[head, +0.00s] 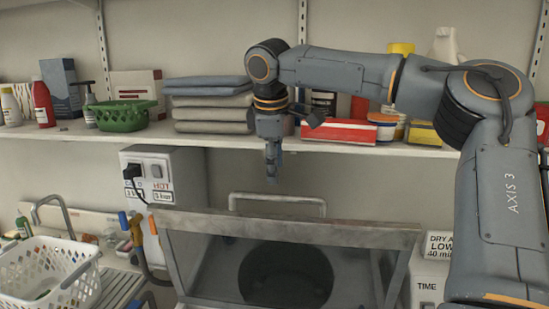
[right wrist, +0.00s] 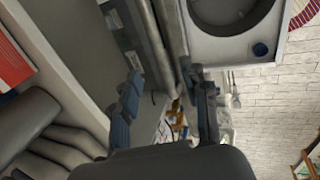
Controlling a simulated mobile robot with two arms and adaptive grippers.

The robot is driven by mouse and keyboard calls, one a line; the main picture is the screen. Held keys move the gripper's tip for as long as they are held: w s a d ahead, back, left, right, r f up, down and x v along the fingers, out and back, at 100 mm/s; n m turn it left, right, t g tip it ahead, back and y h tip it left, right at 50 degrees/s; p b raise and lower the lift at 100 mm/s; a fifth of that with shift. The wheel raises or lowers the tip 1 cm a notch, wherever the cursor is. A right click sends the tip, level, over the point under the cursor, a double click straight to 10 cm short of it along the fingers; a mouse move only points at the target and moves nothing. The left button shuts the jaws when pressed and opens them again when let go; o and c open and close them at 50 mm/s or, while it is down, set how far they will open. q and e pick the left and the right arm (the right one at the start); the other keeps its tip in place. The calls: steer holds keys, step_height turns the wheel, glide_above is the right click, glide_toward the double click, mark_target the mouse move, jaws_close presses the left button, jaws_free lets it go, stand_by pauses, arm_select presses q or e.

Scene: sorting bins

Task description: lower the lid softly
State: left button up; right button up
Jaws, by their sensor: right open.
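The grey lid (head: 280,227) of the top-loading machine shows in the head view as a wide frame with a worn metal edge. It appears raised, and the dark round drum opening (head: 286,275) shows below that edge. A pale bar handle (head: 277,199) stands just above and behind the edge. My right gripper (head: 272,170) points down above the handle, apart from it in the head view. In the right wrist view its two fingers (right wrist: 168,90) are spread and hold nothing that I can see. My left gripper is not in view.
A shelf (head: 230,140) behind carries folded towels (head: 212,105), a green basket (head: 121,115) and several boxes and bottles. A white basket (head: 50,270) and a tap (head: 50,212) are at left. A grey control box (head: 165,175) stands behind the machine.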

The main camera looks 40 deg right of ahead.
mark_target(277, 195)
steer(key=x, duration=0.3)
steer(key=shift+d+f, duration=0.1)
steer(key=shift+f, duration=0.2)
steer(key=x, duration=0.4)
steer(key=shift+w+d+r, duration=0.1)
steer(key=shift+w, duration=0.1)
steer(key=shift+f, duration=0.35)
steer(key=shift+w+d+f, duration=0.15)
steer(key=shift+f, duration=0.1)
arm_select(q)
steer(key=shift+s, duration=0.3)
arm_select(e)
steer(key=shift+c, duration=0.5)
